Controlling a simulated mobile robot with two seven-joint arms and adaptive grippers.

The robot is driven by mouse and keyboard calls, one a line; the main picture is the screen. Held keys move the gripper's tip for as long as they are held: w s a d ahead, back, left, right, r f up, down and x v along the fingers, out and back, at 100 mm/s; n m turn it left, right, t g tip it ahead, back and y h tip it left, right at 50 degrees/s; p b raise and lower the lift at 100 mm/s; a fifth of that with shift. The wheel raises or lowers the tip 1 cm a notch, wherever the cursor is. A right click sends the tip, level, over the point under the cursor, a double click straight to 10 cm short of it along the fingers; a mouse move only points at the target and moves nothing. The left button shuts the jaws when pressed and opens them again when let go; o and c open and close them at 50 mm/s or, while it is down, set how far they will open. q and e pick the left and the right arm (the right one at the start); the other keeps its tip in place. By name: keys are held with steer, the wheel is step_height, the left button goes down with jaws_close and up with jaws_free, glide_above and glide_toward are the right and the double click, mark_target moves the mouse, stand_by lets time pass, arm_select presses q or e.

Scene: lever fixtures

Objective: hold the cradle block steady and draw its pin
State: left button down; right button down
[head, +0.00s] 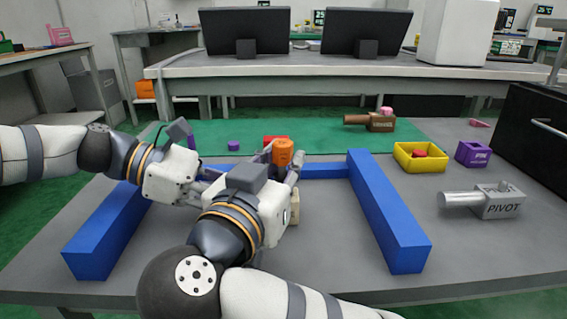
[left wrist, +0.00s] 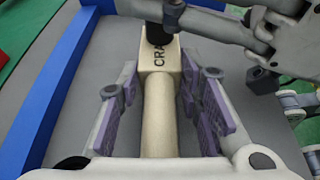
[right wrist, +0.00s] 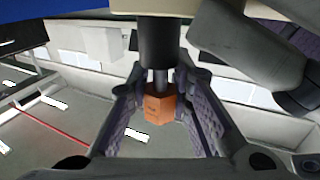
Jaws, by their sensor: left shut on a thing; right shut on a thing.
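The cream cradle block (head: 294,207) is mostly hidden behind my right gripper in the head view. In the left wrist view the block (left wrist: 160,57) shows part of its lettering and a long cream handle (left wrist: 158,115). My left gripper (left wrist: 155,110) is shut on that handle. Its pin has an orange head (head: 283,152), which also shows in the right wrist view (right wrist: 158,108), and a dark collar (right wrist: 157,45) stands between head and block. My right gripper (head: 287,163) is shut on the pin, with its fingers on either side of the orange head.
Blue bars (head: 388,210) frame the work area on the grey table. To the right are a yellow tray (head: 407,163) holding a red piece, a purple box (head: 474,153) and a grey PIVOT block (head: 499,203). A brown block (head: 380,122) stands on the green mat (head: 210,136).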

mark_target(284, 141)
arm_select(q)
steer(key=shift+a+f, duration=0.1)
steer(key=shift+f, duration=0.05)
arm_select(e)
steer(key=shift+r, duration=0.35)
steer(key=shift+r, duration=2)
steer(key=shift+r, duration=0.1)
steer(key=shift+r, duration=0.9)
arm_select(q)
steer(key=c, duration=1.2)
jaws_free()
steer(key=shift+o, duration=0.7)
